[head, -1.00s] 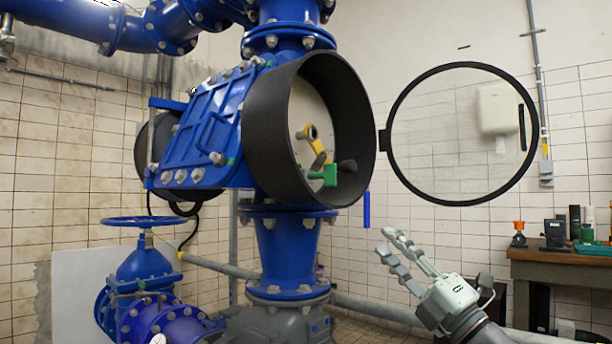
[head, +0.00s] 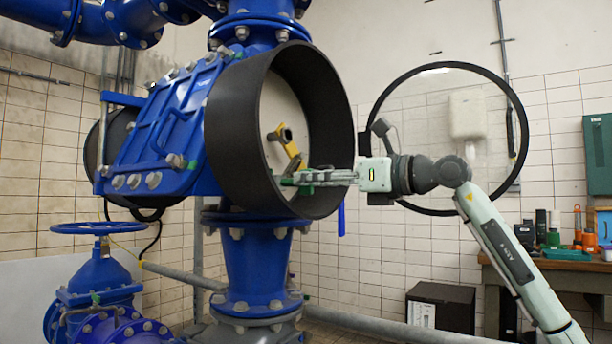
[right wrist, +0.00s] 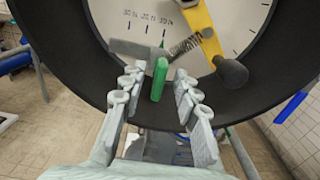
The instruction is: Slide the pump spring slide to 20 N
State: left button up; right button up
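The pump spring slide's green handle (right wrist: 159,80) stands upright in the right wrist view, below a grey bar (right wrist: 140,48) and a coiled spring (right wrist: 184,46). In the head view the green slide (head: 287,183) is mostly hidden by my fingers. My right gripper (head: 295,178) reaches into the round black housing from the right. In the right wrist view its fingers are open, one on each side of the handle, with gaps visible. A green pointer (right wrist: 163,43) lies near the rightmost of the scale marks (right wrist: 147,27); the printed numbers are hard to read. My left gripper is out of view.
The black housing rim (head: 235,150) surrounds the dial, and its round glass cover (head: 440,120) hangs open to the right. A yellow lever (right wrist: 203,25) with a dark knob (right wrist: 232,72) sits close to the right finger.

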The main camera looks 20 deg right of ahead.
jog(key=shift+x, duration=0.9)
grip_shut()
